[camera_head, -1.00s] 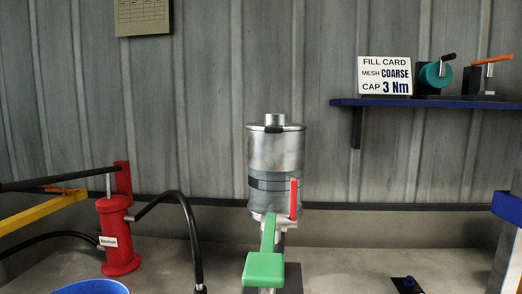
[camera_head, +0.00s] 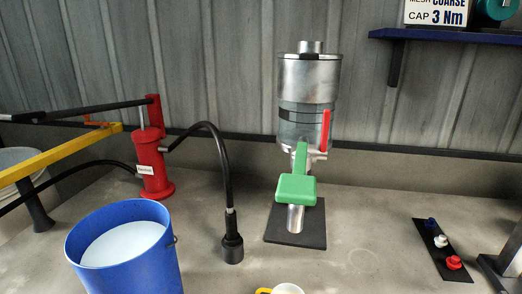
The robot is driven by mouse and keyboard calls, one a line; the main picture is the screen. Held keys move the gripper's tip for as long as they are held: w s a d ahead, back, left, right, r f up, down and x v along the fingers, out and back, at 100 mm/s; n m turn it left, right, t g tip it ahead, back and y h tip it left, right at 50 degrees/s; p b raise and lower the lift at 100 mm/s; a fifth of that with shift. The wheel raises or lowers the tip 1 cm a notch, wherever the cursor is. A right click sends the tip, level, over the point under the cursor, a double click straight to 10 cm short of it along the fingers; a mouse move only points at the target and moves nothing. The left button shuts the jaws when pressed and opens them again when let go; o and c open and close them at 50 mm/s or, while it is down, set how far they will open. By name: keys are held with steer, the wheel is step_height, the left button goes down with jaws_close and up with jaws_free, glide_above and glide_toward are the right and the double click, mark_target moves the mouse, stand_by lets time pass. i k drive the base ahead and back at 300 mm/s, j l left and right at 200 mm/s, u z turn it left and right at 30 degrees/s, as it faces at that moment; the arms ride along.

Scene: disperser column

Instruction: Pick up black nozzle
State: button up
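The black nozzle (camera_head: 232,248) is a wide black end piece on a curved black hose (camera_head: 222,160). It hangs or stands upright with its wide end down at the worktop; I cannot tell whether it touches. The hose arches from a red hand pump (camera_head: 152,165) to its left. My gripper does not show in this view.
A blue bucket (camera_head: 160,262) of white contents stands front left. A metal disperser column (camera_head: 308,80) with green and red levers stands right of the nozzle on a dark plate (camera_head: 312,232). Blue, white and red caps sit on a black strip (camera_head: 432,252).

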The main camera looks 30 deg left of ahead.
mark_target(233, 237)
steer(key=k+j+z, duration=0.2)
steer(key=j, duration=0.2)
steer(key=j+z, duration=0.2)
steer(key=j, duration=0.2)
steer(key=k+j+z, duration=0.15)
steer(key=j, duration=0.2)
